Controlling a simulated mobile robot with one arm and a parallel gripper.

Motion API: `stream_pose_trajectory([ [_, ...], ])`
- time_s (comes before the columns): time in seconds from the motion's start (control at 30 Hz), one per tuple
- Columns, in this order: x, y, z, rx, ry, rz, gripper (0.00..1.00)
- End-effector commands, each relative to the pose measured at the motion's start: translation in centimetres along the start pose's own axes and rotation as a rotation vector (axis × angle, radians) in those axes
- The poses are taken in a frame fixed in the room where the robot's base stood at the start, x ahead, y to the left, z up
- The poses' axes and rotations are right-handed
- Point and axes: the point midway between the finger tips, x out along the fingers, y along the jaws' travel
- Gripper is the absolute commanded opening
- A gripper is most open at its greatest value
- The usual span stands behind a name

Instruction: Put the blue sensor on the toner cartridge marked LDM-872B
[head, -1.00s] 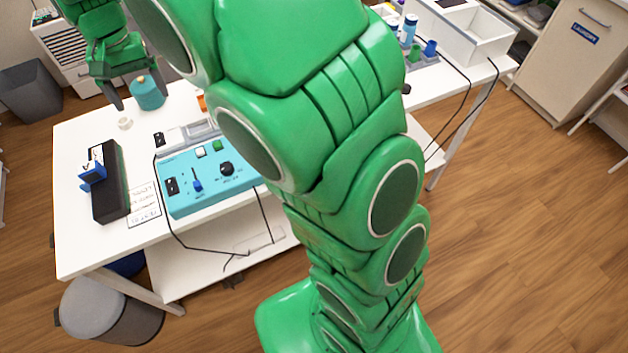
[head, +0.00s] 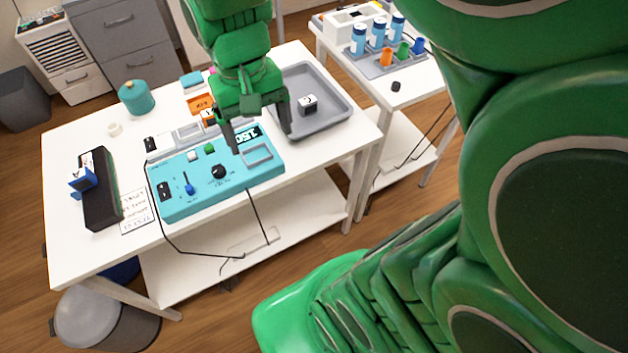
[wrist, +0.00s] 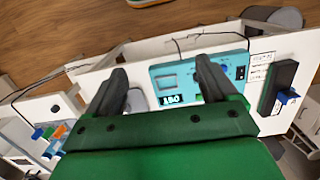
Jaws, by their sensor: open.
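A long black block (head: 102,205), which looks like a toner cartridge, lies at the left of the white table. A small blue item (head: 80,177) with a white face sits at its left edge, on or against it; I cannot tell which. In the wrist view the block (wrist: 272,98) and the blue item (wrist: 287,96) are at the right. The marking LDM-872B is not readable. My gripper (head: 260,139) is open and empty above the right part of the turquoise device, well to the right of the black block. Its open fingers also show in the wrist view (wrist: 160,70).
The turquoise device (head: 180,205) with display and knobs fills the table's middle front. A grey tray (head: 335,118) holds a small dark cube (head: 308,103). A second table (head: 405,98) at right carries bottles.

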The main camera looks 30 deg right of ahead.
Motion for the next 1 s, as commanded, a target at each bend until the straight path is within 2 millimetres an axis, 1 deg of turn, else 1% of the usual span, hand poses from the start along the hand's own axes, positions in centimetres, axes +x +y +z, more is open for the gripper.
stream_pose_trajectory([
  [0.03,0.3,0.7,1.5,-0.001,-0.004,-0.001,0.86],
  [0.2,1.7,2.3,5.8,-0.012,-0.019,-0.003,0.86],
  [0.3,2.5,3.1,8.1,-0.019,-0.024,0.000,0.86],
  [0.43,3.5,3.7,10.3,-0.028,-0.034,0.000,0.86],
  [0.5,3.8,3.9,11.0,-0.032,-0.037,-0.001,0.86],
  [0.6,4.0,4.0,11.5,-0.035,-0.038,-0.002,0.86],
  [1.0,4.1,4.0,11.6,-0.037,-0.040,-0.003,0.86],
])
